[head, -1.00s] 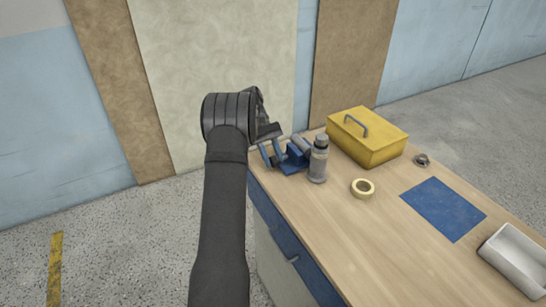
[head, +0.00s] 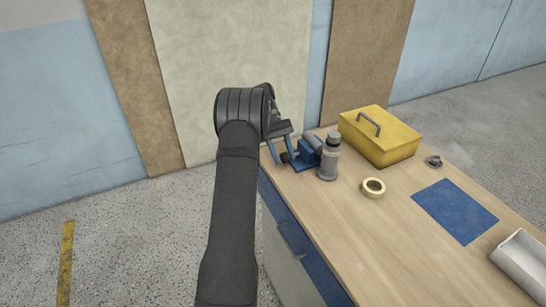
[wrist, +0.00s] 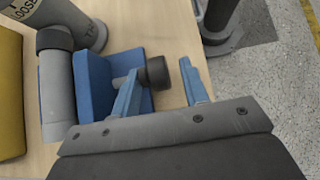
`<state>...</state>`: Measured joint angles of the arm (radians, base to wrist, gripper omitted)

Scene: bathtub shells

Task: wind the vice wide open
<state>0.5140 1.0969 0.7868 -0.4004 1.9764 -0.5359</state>
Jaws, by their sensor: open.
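The blue vice (head: 308,158) stands at the bench's far left corner, with a grey cylindrical part. My gripper (head: 279,147) is at the left side of the vice. In the wrist view, its two blue fingers (wrist: 160,72) are apart, with the knob between their tips, nearer the left finger. I cannot tell whether that finger touches the knob. The vice jaws' gap is not clear in either view.
A grey bottle (head: 330,160) stands close beside the vice. A yellow toolbox (head: 378,136) is behind it. A tape roll (head: 373,188), a small metal ring (head: 433,161), a blue mat (head: 455,212) and a white tray (head: 524,263) are farther right. The front bench top (head: 345,235) is clear.

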